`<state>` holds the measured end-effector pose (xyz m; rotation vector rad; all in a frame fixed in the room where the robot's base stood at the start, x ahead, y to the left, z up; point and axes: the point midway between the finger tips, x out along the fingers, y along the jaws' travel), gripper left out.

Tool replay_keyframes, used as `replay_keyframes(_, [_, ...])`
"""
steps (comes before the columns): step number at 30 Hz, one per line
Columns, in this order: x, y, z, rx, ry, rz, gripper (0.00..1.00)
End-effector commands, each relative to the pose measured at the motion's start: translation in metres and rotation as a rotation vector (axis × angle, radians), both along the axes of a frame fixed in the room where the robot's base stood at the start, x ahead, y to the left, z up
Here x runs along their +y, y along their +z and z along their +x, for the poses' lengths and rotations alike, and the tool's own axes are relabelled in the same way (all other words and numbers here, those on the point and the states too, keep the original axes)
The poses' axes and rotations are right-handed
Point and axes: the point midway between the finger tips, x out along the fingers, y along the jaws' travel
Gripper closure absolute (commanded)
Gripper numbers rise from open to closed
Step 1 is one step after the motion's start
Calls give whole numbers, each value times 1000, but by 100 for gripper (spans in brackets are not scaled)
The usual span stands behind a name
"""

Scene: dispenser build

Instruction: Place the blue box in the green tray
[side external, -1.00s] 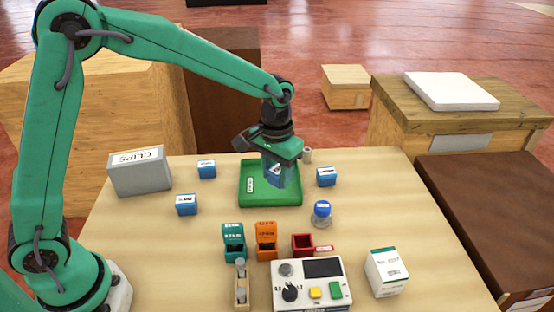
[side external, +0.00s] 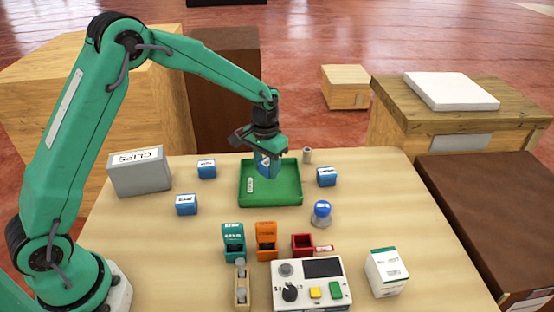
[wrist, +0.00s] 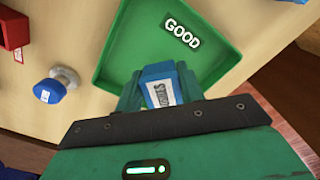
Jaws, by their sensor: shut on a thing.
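My gripper (side external: 267,158) is shut on a blue box (side external: 266,168) with a white label. It holds the box over the back part of the green tray (side external: 285,199). In the wrist view the blue box (wrist: 158,88) sits between the fingers in front of the green tray (wrist: 110,72), which carries a "GOOD" label. I cannot tell whether the box's underside touches the tray floor. The gripper hides part of the tray's back edge.
Other blue boxes stand to the left (side external: 206,169), front left (side external: 187,205) and right (side external: 327,177) of the tray. A blue-topped round piece (side external: 322,209), teal (side external: 233,240) and orange (side external: 266,240) dispensers and a control panel (side external: 311,284) are in front. A grey CLIPS box (side external: 140,174) stands left.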

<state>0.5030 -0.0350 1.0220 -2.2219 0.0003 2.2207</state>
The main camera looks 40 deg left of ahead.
Motion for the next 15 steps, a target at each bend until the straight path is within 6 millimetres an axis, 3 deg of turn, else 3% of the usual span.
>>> replay_keyframes(15, [0, -40, 0, 1, 0, 0, 87])
